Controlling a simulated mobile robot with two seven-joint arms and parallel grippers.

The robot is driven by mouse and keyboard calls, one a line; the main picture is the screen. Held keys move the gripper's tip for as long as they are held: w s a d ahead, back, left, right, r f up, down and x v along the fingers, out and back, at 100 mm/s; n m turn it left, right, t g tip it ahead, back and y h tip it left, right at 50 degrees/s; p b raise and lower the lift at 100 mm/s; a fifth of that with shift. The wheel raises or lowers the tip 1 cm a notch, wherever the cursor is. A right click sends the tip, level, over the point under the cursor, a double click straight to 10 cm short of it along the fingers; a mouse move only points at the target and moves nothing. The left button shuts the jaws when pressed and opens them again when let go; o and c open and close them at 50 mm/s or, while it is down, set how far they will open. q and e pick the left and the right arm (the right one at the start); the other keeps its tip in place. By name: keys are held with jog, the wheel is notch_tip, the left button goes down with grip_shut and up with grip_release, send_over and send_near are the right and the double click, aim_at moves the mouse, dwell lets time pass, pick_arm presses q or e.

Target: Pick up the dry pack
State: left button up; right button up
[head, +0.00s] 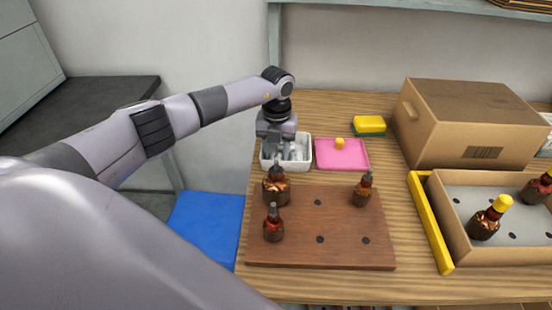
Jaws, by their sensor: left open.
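A white tray (308,155) stands on the wooden table at the back left. Small pale items (295,153) lie in it, partly hidden by my gripper; one may be the dry pack, but they are too small to tell apart. My left gripper (277,153) is open and points down at the left part of the tray. It appears to hold nothing; its fingertips are hard to make out. I cannot tell whether it touches anything in the tray. My right gripper is not in view.
A brown board (340,240) with holes bears several copper-wound armatures (273,224) in front of the tray.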

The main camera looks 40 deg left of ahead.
aim_at(277, 155)
pick_arm(q)
jog(key=c, duration=0.7)
jog(key=shift+o, duration=0.2)
notch_tip(277, 155, up, 20)
jog(key=shift+b, duration=0.35)
